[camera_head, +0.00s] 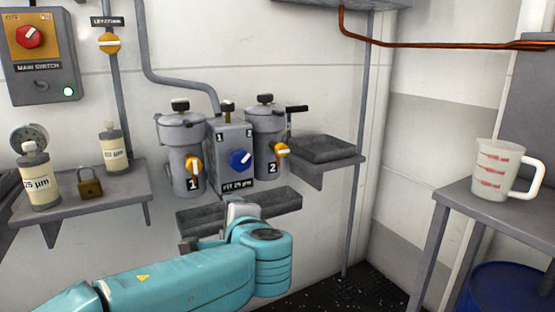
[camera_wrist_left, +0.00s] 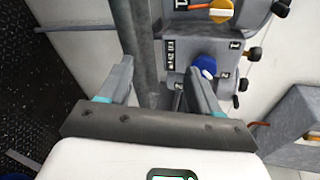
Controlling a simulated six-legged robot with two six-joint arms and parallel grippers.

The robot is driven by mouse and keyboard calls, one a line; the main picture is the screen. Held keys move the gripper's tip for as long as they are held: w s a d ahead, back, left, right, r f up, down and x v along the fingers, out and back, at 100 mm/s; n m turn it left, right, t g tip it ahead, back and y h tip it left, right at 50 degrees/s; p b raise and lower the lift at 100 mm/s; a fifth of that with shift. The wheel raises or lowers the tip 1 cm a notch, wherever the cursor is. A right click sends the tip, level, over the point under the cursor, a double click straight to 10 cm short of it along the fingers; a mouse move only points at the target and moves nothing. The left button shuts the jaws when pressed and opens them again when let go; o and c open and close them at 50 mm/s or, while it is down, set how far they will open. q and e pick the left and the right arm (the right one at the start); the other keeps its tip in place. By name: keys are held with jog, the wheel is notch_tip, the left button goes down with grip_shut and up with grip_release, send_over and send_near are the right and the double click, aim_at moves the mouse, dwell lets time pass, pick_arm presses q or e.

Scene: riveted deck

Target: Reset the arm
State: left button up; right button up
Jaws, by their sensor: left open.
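My left arm (camera_head: 190,278) is teal and comes in from the lower left in the head view. Its gripper (camera_head: 238,210) is in front of the dark tray (camera_head: 284,200) below the filter unit, and the arm hides part of that tray. In the left wrist view, the two fingers of the left gripper (camera_wrist_left: 157,68) stand apart, with the long grey tray edge (camera_wrist_left: 137,30) showing between them. Nothing is visibly held. Whether a finger touches the tray I cannot tell. My right gripper is in neither view.
Two filter housings (camera_head: 184,150) flank a box with a blue knob (camera_head: 240,160). A left shelf (camera_head: 95,205) holds two cartridges and a padlock (camera_head: 89,187). A measuring jug (camera_head: 496,172) stands on a right table (camera_head: 450,194). Open floor (camera_head: 375,290) lies between.

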pick_arm(q)
jog(key=s+d+f+n+g+h+p, duration=0.1)
jog(key=s+f+g+h+p, duration=0.25)
jog(key=f+p, duration=0.4)
jog(key=s+d+f+g+h+p, duration=0.15)
jog(key=s+f+g+p, duration=0.3)
jog(key=f, duration=0.65)
jog(key=s+f+n+g+h+p, duration=0.1)
jog(key=s+n+g+h+p, duration=0.3)
jog(key=s+n+p, duration=1.2)
jog(key=s+h+p, duration=0.1)
jog(key=s+h, duration=0.1)
jog(key=s, duration=0.4)
jog(key=shift+a+f+g, duration=0.25)
jog(key=shift+f+g, duration=0.05)
jog(key=shift+f, duration=0.1)
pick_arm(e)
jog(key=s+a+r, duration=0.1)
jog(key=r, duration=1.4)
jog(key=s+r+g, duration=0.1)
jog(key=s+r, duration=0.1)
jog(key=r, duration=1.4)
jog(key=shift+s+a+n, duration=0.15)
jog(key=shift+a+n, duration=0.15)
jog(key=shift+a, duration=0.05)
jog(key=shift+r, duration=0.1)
